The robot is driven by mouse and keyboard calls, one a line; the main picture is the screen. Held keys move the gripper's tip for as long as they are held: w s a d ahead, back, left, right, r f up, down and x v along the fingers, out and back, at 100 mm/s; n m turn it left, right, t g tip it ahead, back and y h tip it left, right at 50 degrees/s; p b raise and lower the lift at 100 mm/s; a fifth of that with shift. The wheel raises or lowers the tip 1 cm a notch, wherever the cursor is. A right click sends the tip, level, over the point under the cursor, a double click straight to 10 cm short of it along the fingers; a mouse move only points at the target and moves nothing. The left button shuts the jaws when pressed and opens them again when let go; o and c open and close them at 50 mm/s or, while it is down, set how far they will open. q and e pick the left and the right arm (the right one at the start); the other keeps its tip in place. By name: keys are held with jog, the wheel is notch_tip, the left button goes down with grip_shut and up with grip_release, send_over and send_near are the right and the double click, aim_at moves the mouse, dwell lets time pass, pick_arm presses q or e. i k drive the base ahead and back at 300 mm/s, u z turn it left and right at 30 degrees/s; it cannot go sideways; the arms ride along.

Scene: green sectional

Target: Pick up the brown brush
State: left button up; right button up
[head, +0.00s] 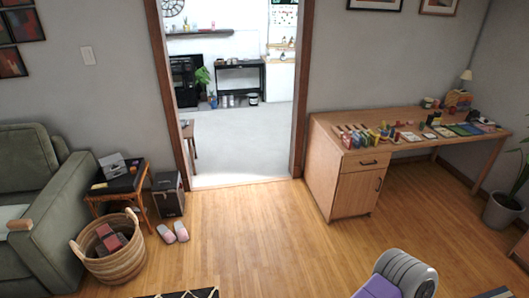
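No other object in view is clearly a brush. The desk at the right holds many small items, too small to tell one by one. Neither of my grippers is in view.
A wicker basket (115,262), a small side table (118,186), a dark box (168,194) and pink-grey slippers (173,232) stand by the sofa. A wooden desk (340,178) is right of the open doorway. A grey-and-purple object (405,272) is at bottom right. The middle floor is clear.

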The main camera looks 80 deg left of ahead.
aim_at(18, 224)
jog(key=u, duration=4.5)
